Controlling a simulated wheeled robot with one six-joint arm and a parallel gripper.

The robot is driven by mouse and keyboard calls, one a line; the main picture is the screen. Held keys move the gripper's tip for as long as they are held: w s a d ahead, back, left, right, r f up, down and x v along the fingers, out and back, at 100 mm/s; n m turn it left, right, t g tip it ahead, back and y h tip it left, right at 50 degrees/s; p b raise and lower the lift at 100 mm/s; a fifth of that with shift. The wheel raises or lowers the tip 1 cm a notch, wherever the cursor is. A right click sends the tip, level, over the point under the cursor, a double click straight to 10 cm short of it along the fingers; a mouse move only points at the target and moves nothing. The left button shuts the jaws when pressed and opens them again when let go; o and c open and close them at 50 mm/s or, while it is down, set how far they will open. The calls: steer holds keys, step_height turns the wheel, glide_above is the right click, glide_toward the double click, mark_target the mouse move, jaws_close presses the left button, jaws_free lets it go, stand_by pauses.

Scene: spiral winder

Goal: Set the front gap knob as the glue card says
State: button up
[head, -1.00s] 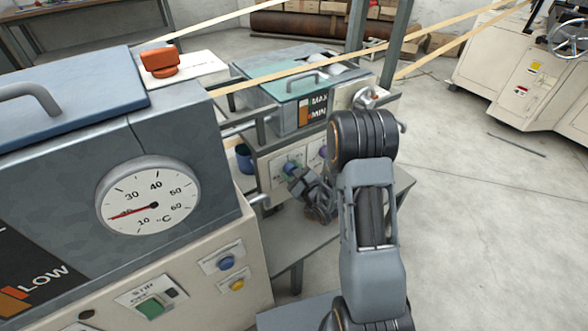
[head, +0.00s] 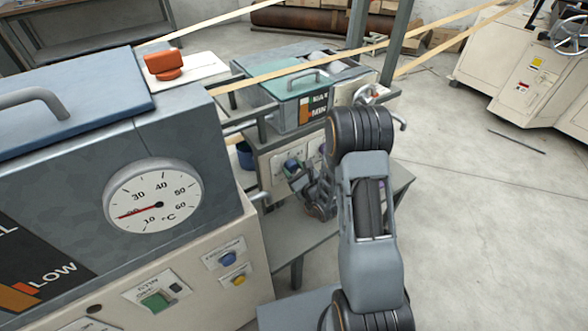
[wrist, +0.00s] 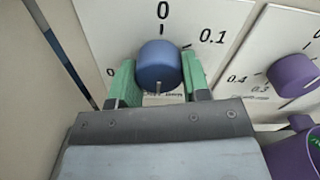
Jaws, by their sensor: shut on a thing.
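A round blue knob (wrist: 160,62) sits on a white dial plate (wrist: 110,25) in the wrist view. The plate shows 0 above the knob and 0.1 to its upper right. A thin light line shows at the knob's lower edge. My gripper (wrist: 158,76) has its green fingers on both sides of this knob and is shut on it. The lower part of the scale is hidden by the gripper. In the head view my gripper (head: 294,168) is small and at the panel (head: 270,176) of the far machine. I cannot make out a glue card.
A purple knob (wrist: 293,75) with 0.3 and 0.4 marks sits to the right, with another purple part (wrist: 300,150) below it. In the head view, a large tank with a temperature gauge (head: 153,197) stands at left. A blue cup (head: 245,155) is near the panel. Open floor (head: 470,230) lies right.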

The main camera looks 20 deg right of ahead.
steer(key=o, duration=0.9)
steer(key=shift+o, duration=0.2)
steer(key=p+v, duration=0.4)
steer(key=v, duration=0.9)
steer(key=shift+s, duration=0.3)
steer(key=shift+d, duration=0.1)
